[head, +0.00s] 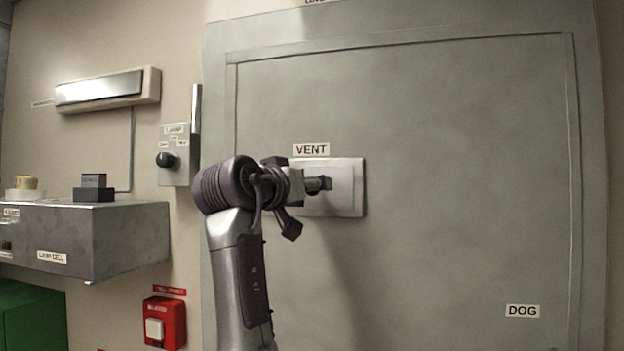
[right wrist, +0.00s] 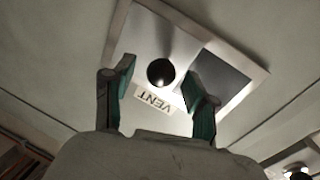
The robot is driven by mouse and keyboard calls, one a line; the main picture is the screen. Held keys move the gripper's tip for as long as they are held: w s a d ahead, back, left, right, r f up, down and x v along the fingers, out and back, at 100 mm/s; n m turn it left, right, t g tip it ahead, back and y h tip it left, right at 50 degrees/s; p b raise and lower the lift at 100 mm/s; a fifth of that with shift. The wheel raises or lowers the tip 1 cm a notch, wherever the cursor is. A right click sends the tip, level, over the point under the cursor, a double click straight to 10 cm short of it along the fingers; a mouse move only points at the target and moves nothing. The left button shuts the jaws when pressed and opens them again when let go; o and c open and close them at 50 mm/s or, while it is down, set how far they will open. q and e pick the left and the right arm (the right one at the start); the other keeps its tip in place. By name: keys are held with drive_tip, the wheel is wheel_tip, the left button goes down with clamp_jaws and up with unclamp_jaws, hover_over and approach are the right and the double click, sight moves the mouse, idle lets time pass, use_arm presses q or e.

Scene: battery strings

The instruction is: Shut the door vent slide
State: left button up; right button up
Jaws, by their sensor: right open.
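The vent plate (head: 345,200) is a pale, square-framed panel on the large grey-green door, under a VENT label (head: 311,149). My right gripper (head: 306,200) is in front of its left part and hides much of it. In the right wrist view the plate's frame (right wrist: 121,22) appears turned over. A round black knob (right wrist: 161,72) stands out from the pale slide (right wrist: 143,45). A dark opening (right wrist: 222,76) shows beside it. My right gripper (right wrist: 160,80) is open, with its fingers on either side of the knob in the picture; I see no contact. My left gripper is out of view.
The door (head: 450,200) is flat and clear right of the vent, with a DOG label (head: 522,311) low down. At left are a switch plate (head: 174,150), a red call box (head: 164,322), a grey shelf unit (head: 125,240) and a wall lamp (head: 105,90).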

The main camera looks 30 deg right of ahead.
drive_tip(key=shift+x, duration=1)
clamp_jaws()
